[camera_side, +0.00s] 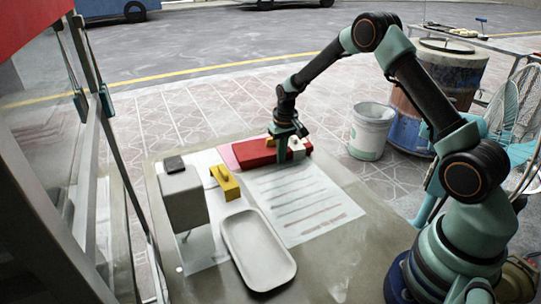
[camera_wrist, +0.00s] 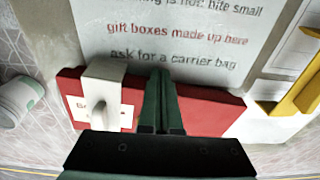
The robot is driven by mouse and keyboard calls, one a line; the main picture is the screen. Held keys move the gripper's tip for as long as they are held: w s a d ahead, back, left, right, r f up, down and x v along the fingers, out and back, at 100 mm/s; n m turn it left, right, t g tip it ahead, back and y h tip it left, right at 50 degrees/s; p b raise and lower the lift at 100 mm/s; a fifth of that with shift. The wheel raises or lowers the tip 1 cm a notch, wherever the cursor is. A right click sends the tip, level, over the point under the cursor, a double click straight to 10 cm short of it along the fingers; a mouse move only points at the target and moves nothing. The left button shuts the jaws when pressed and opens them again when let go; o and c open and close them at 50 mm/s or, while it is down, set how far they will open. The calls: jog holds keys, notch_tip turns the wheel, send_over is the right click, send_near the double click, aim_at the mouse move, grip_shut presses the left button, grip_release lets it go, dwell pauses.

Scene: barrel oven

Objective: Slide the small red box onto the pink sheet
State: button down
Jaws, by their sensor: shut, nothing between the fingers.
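The red box (camera_side: 258,153) lies at the far end of the table, beyond the printed white sheet. In the wrist view the red box (camera_wrist: 205,112) spans the middle, partly hidden behind my fingers. A pinkish strip, apparently the pink sheet (camera_side: 227,157), shows at the left end of the red box; its extent is unclear. My gripper (camera_side: 283,158) points down at the red box, beside the white block. Its fingers (camera_wrist: 160,75) are shut and empty, with tips over the box's edge nearest the printed sheet. I cannot tell whether they touch it.
A white block (camera_side: 298,148) with a handle stands right of my gripper. A yellow block (camera_side: 225,183), a grey box (camera_side: 183,197) and a pale tray (camera_side: 232,247) stand left and nearer. The printed sheet (camera_side: 305,207) lies flat and clear. A bucket (camera_side: 371,131) stands off the table.

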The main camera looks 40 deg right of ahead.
jog(key=shift+w, duration=0.1)
jog(key=shift+w+d, duration=0.3)
jog(key=shift+w, duration=0.45)
jog(key=shift+w+d, duration=0.25)
jog(key=shift+w, duration=0.45)
jog(key=shift+s+a, duration=0.1)
jog(key=shift+s, duration=0.1)
jog(key=shift+s+a, duration=0.1)
jog(key=shift+s, duration=0.25)
jog(key=shift+r, duration=4)
